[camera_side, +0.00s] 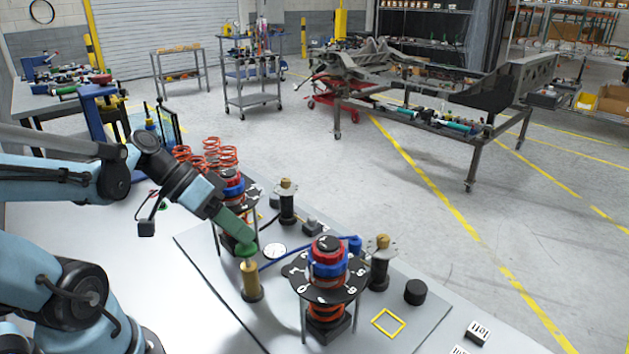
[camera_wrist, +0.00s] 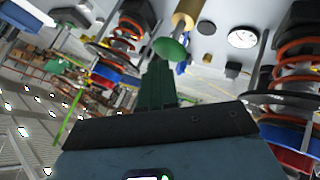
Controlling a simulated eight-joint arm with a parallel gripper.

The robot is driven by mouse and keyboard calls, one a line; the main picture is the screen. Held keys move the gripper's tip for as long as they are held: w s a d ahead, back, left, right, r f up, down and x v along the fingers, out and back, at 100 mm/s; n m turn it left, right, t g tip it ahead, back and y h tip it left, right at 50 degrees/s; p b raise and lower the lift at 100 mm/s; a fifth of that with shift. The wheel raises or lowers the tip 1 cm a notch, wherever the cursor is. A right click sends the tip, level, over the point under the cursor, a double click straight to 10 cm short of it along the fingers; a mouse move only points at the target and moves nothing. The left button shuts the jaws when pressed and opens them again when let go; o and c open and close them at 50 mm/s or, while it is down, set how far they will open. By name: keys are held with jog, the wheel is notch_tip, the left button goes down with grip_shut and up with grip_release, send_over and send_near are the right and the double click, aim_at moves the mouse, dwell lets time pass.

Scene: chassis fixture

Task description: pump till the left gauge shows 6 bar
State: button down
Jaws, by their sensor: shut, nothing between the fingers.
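My gripper (camera_side: 243,232) is shut and empty, with its green fingers slanting down. Its tips are right at the green knob (camera_side: 246,250) on top of a brass pump (camera_side: 251,281); I cannot tell whether they touch. In the wrist view the fingers (camera_wrist: 157,82) point at the green knob (camera_wrist: 171,48) of the brass pump (camera_wrist: 186,20). A round white gauge (camera_side: 275,251) lies just right of the pump; it also shows in the wrist view (camera_wrist: 242,38). Its needle is too small to read.
A red-and-blue-capped spring unit (camera_side: 328,258) on a black numbered disc stands right of the pump; another (camera_side: 232,183) stands behind my gripper. Two black posts with brass tops (camera_side: 380,262) (camera_side: 287,200) stand nearby. A yellow square outline (camera_side: 388,322) marks bare plate.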

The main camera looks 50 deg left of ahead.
aim_at(241, 245)
jog(key=shift+f, duration=0.9)
dwell(0.8)
jog(key=shift+r, duration=1.7)
jog(key=shift+r, duration=0.1)
jog(key=shift+r, duration=2.4)
jog(key=shift+f, duration=0.1)
jog(key=shift+f+g+y, duration=0.3)
jog(key=shift+f, duration=0.1)
jog(key=w+d+f+t+y, duration=0.1)
jog(key=w+d+f+y, duration=0.1)
jog(key=w+f+y, duration=0.2)
jog(key=shift+f+n+t+y, duration=0.3)
jog(key=shift+f+y, duration=0.2)
jog(key=shift+y, duration=0.6)
